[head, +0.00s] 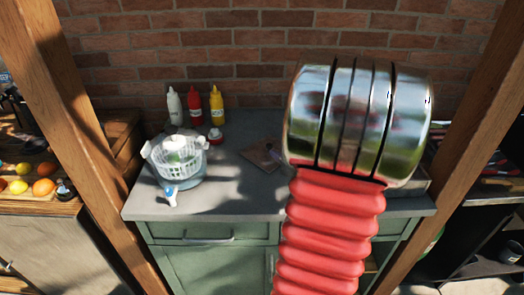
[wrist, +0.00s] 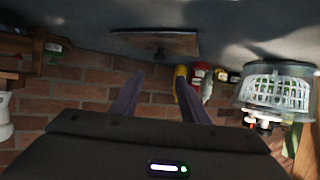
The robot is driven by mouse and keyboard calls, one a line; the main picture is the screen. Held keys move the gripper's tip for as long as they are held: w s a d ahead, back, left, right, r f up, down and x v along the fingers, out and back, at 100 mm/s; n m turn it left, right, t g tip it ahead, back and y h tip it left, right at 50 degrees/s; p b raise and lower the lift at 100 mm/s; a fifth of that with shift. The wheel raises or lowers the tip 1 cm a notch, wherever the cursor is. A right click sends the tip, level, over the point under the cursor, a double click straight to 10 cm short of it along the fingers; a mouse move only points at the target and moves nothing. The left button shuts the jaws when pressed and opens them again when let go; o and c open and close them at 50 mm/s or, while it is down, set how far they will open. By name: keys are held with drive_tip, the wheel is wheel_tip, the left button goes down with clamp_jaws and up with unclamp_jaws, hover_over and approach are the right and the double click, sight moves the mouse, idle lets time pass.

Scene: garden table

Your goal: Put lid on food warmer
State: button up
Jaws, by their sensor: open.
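My gripper (wrist: 158,82) shows in the wrist view, its two dark fingers apart with nothing between them. In the head view my arm's large shiny end and red sleeve cover the right half of the counter, and the gripper is hidden. I cannot make out the food warmer or its lid for certain. A grey metal edge (head: 418,184) shows just right of my arm; it may be part of the warmer. A flat brown board (head: 262,155) lies left of my arm; a brown board with a dark knob-like thing (wrist: 153,42) shows beyond the fingers in the upside-down wrist view.
A clear bowl with a white basket (head: 178,155) stands on the counter's left, also in the wrist view (wrist: 275,95). White (head: 174,106), red (head: 195,107) and yellow (head: 217,107) bottles stand behind it. Wooden posts (head: 62,110) flank the grey counter (head: 235,195). Its front middle is clear.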

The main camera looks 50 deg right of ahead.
sight(270, 146)
drive_tip(key=shift+s+d+f, duration=0.1)
drive_tip(key=shift+s+f, duration=0.05)
drive_tip(key=shift+s, duration=0.05)
drive_tip(key=shift+w, duration=0.1)
drive_tip(key=x, duration=0.8)
drive_tip(key=shift+w+f, duration=0.1)
drive_tip(key=shift+w, duration=0.1)
drive_tip(key=shift+d, duration=0.1)
drive_tip(key=shift+f+x, duration=0.2)
drive_tip(key=shift+x, duration=2.45)
drive_tip(key=shift+s, duration=0.15)
drive_tip(key=shift+c, duration=0.2)
clamp_jaws()
